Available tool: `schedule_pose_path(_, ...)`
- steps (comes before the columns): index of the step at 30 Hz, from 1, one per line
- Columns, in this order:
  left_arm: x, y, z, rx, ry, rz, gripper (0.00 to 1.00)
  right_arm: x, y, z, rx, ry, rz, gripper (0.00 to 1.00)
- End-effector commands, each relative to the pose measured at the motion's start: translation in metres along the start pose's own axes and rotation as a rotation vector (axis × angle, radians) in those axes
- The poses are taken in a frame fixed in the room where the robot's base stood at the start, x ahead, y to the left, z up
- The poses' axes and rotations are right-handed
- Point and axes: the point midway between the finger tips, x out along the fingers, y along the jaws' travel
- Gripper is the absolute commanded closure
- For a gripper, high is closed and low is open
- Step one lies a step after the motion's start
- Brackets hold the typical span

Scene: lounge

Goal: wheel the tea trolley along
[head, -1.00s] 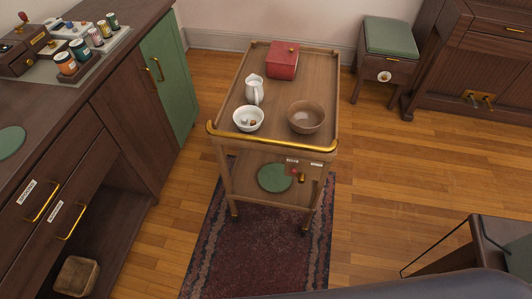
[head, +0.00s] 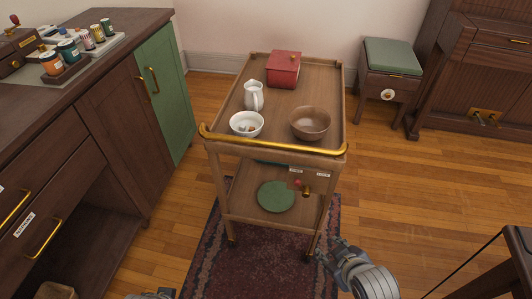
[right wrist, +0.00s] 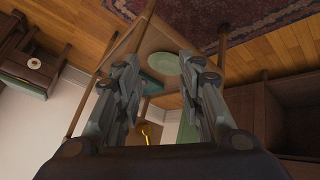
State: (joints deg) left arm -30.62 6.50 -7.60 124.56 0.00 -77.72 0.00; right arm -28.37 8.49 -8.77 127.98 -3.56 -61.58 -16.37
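The wooden tea trolley (head: 285,100) stands ahead in the head view, with a brass handle bar (head: 275,146) along its near edge. On its top are a red box (head: 284,70), a white jug (head: 254,97), a white bowl (head: 247,125) and a brown bowl (head: 310,123). A green round plate (head: 276,196) lies on the lower shelf. My right gripper (head: 330,250) is low, near the trolley's front right leg; in the right wrist view its fingers (right wrist: 160,85) are spread with nothing between them. My left gripper (head: 152,294) barely shows at the bottom edge.
A cabinet with a green door (head: 168,85) is close on the left. A green-topped stool (head: 391,60) and a dark wooden cabinet (head: 475,85) stand at the right. Wooden floor (head: 410,185) is clear right of the trolley.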

Motion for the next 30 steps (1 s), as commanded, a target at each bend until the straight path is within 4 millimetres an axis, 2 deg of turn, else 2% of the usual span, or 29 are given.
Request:
schedule_pose_path(3,0.018,0.001,0.005,0.001,-0.007,0.001,0.00,0.005,0.017,-0.038,-0.177,0.154,0.084,0.64)
schedule_pose_path(9,0.054,0.003,0.016,0.003,-0.023,0.004,0.00,0.004,0.037,-0.104,-0.496,0.405,0.267,0.64)
schedule_pose_path(14,0.090,0.004,0.030,0.006,-0.038,0.006,0.00,-0.006,0.042,-0.153,-0.772,0.599,0.461,0.64)
schedule_pose_path(18,0.120,0.006,0.047,0.008,-0.053,0.008,0.00,-0.022,0.037,-0.186,-0.998,0.757,0.654,0.64)
schedule_pose_path(24,0.156,0.008,0.071,0.012,-0.069,0.010,0.00,-0.051,0.020,-0.213,-1.257,0.944,0.933,0.64)
schedule_pose_path(30,0.173,0.009,0.085,0.014,-0.077,0.012,0.00,-0.071,0.007,-0.220,-1.380,1.044,1.112,0.64)
